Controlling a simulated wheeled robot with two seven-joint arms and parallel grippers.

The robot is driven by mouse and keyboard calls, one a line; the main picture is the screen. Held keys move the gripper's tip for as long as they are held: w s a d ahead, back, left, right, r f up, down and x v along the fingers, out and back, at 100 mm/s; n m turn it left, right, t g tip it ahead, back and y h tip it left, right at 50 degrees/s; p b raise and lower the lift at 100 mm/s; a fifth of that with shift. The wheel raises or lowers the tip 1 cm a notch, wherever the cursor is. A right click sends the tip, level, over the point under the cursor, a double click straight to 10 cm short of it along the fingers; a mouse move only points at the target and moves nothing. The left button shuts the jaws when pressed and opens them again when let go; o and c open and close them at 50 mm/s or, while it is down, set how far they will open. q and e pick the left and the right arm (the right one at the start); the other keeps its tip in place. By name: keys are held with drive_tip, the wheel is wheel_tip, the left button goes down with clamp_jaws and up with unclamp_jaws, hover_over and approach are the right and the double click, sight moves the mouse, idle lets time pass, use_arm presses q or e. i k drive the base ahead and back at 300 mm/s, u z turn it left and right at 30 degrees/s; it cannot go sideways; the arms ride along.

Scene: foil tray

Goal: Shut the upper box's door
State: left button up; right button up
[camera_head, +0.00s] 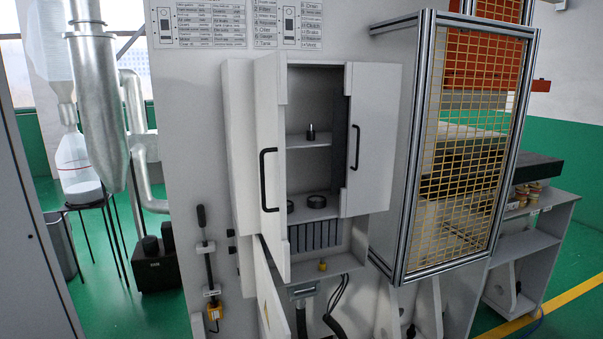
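The upper box (316,105) is a white wall-mounted cabinet in the middle of the head view. Its left door (269,100) stands swung open toward me, with a black vertical handle (265,180). Inside are a shelf (306,141) with a small dark item (311,133) and dark rings (316,201) on the bottom. Neither of my grippers is in view.
Below, a lower box's narrow door (268,290) hangs open near dark cables (335,310). A metal-framed yellow mesh guard (470,150) stands close on the right. A lever (207,250) is on the wall at left. Green floor (558,240) shows at far right.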

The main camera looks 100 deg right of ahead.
sight(270, 70)
drive_tip(key=z, duration=3.3)
drive_tip(key=i, duration=1)
drive_tip(key=z, duration=0.75)
drive_tip(key=k, duration=0.65)
drive_tip(key=u, duration=0.1)
